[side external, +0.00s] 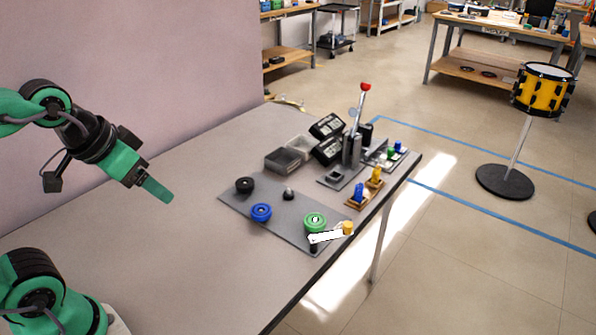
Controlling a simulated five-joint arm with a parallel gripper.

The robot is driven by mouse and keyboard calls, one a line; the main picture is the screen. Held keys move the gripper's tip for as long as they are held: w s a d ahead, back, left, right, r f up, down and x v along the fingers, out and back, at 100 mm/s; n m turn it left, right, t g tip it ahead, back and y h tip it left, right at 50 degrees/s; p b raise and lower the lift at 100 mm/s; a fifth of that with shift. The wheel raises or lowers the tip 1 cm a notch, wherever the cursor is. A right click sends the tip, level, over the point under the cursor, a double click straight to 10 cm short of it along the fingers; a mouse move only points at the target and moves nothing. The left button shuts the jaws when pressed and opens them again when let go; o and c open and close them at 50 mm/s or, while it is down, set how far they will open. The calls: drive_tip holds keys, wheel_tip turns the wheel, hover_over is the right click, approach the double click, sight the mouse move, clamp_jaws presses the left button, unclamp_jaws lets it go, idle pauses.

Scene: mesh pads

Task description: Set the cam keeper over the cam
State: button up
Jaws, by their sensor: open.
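A grey mat (240,205) lies on the table. On it are a black ring (244,185), a blue ring (261,212), a small dark knob on a light base (288,194) and a green ring (315,222). A white lever (325,237) with a yellow knob (348,228) and a dark post (313,248) sits at its near right corner. I cannot tell for sure which parts are the cam and the cam keeper. My gripper (160,191) is open and empty, above the table left of the mat; its fingers overlap in this view.
Behind the mat stand a grey bin (283,160), dark boxes (327,126) and a press with a red-knobbed lever (365,87). Blue and yellow pegs sit in a wooden block (363,203) by the right table edge. The table (130,245) is clear left of the mat.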

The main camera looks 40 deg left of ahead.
drive_tip(key=shift+w+r, duration=0.1)
drive_tip(key=c, duration=0.6)
drive_tip(key=w+d+r+m+g, duration=0.15)
drive_tip(key=w+d, duration=0.25)
drive_tip(key=w, duration=0.5)
drive_tip(key=w+d+r+m+g, duration=0.15)
drive_tip(key=w+d, duration=0.25)
drive_tip(key=w, duration=0.5)
drive_tip(key=w+d+f+m+g, duration=0.1)
drive_tip(key=w+d+f, duration=0.3)
drive_tip(key=w+d+f+m, duration=0.1)
drive_tip(key=w+d+f, duration=0.3)
drive_tip(key=d+f, duration=0.1)
drive_tip(key=w+d+f+m+g, duration=0.1)
drive_tip(key=w+d+f+m, duration=0.1)
drive_tip(key=w+d+f, duration=0.2)
drive_tip(key=shift+w+d+f+g, duration=0.15)
drive_tip(key=shift+w+d+f, duration=0.1)
drive_tip(key=shift+f, duration=0.15)
drive_tip(key=shift+w+d+f+g, duration=0.15)
drive_tip(key=shift+w+f, duration=0.1)
drive_tip(key=shift+f, duration=0.1)
drive_tip(key=shift+w+d+f, duration=0.1)
drive_tip(key=shift+d+f, duration=0.1)
drive_tip(key=shift+f, duration=0.05)
